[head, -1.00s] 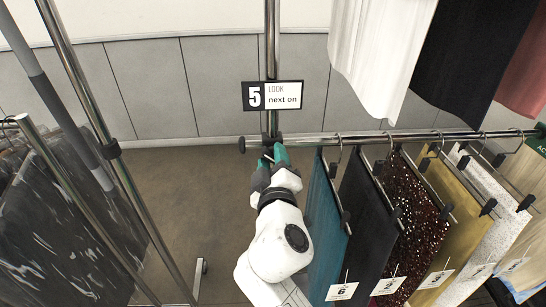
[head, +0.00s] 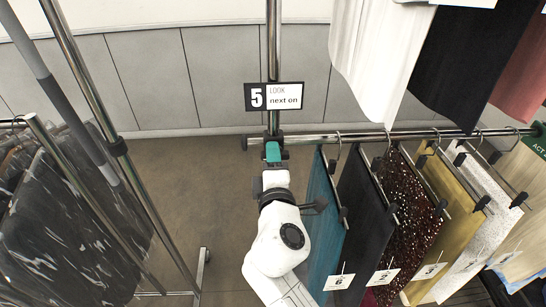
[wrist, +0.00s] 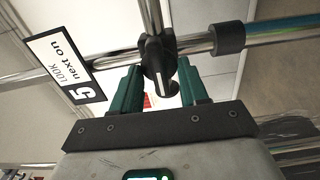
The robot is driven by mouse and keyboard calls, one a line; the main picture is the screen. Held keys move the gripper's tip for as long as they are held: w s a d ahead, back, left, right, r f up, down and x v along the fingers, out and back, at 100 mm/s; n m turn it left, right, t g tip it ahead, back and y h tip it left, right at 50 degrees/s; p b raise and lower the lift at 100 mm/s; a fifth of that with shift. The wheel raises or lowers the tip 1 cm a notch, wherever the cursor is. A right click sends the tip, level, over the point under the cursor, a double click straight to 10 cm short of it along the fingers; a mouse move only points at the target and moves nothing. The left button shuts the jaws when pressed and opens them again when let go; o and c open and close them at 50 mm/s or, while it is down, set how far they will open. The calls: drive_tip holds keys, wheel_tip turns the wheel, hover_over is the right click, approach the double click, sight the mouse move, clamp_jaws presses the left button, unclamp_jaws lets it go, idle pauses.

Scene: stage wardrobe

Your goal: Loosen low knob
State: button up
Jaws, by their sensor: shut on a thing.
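My gripper (head: 272,152) is at the dark clamp (head: 273,139) where the upright post meets the lower rail (head: 340,137). In the wrist view, its teal fingers (wrist: 160,90) stand on either side of the low knob (wrist: 158,78), a dark knob with a pale stripe, and are shut on it. In the head view my fingers and hand hide the knob. Whether it has turned cannot be told.
A sign reading "5 LOOK next on" (head: 273,96) hangs on the post just above. A teal garment (head: 322,225) and several others hang close to the right of my arm. Dark clothes (head: 65,220) hang on a rack at left. Floor between is clear.

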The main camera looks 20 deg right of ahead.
drive_tip(key=shift+a, duration=0.15)
idle(0.3)
drive_tip(key=o, duration=1)
drive_tip(key=shift+s, duration=0.1)
drive_tip(key=b+v, duration=0.2)
drive_tip(key=v, duration=0.8)
drive_tip(key=shift+s, duration=0.3)
drive_tip(key=shift+a, duration=0.1)
